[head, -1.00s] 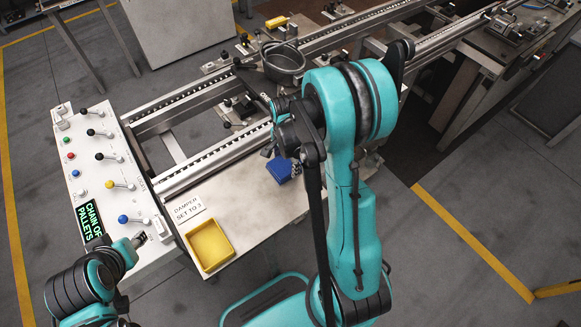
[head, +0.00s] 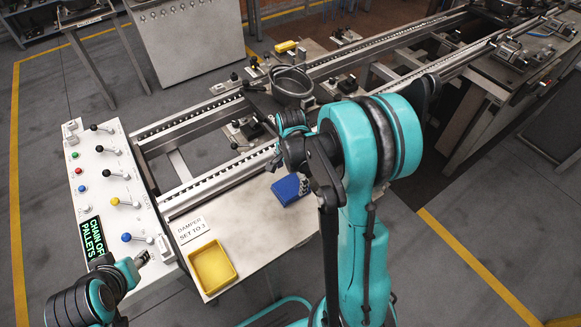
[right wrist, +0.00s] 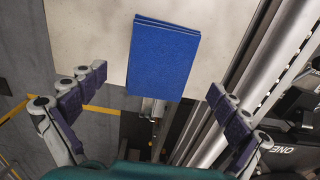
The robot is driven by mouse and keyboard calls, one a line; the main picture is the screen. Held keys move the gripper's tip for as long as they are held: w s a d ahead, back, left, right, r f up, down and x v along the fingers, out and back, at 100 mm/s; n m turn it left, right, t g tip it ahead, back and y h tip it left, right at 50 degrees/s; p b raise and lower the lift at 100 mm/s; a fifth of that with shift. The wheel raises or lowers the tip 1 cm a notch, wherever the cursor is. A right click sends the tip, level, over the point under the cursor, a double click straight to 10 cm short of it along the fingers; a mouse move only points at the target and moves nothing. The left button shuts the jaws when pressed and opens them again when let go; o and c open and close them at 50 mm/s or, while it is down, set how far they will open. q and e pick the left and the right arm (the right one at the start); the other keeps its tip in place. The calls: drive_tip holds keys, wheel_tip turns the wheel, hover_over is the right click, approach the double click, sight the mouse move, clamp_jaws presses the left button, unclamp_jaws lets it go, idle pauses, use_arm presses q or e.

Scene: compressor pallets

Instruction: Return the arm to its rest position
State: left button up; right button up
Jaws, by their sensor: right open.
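My right arm stands large in the middle of the head view. My right gripper (head: 279,158) is partly hidden behind the arm, over the worktable. In the right wrist view the right gripper (right wrist: 155,105) has its two fingers wide apart, with nothing between the pads.
The white control panel (head: 107,165) with coloured-knob levers stands at left. A yellow tray (head: 212,267) and a "DAMPER SET TO 3" card (head: 190,230) lie on the worktable. Conveyor rails (head: 210,112) run behind, carrying a round metal pot (head: 292,88). Open floor lies at right.

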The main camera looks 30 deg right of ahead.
wheel_tip(320, 180, up, 9)
drive_tip(key=shift+f, duration=0.15)
drive_tip(key=s+a+r+n+t, duration=0.7)
drive_tip(key=s+a+n, duration=0.3)
drive_tip(key=n, duration=0.7)
drive_tip(key=shift+s+a, duration=0.35)
drive_tip(key=shift+s, duration=0.3)
drive_tip(key=shift+d+f, duration=0.1)
drive_tip(key=shift+d, duration=0.05)
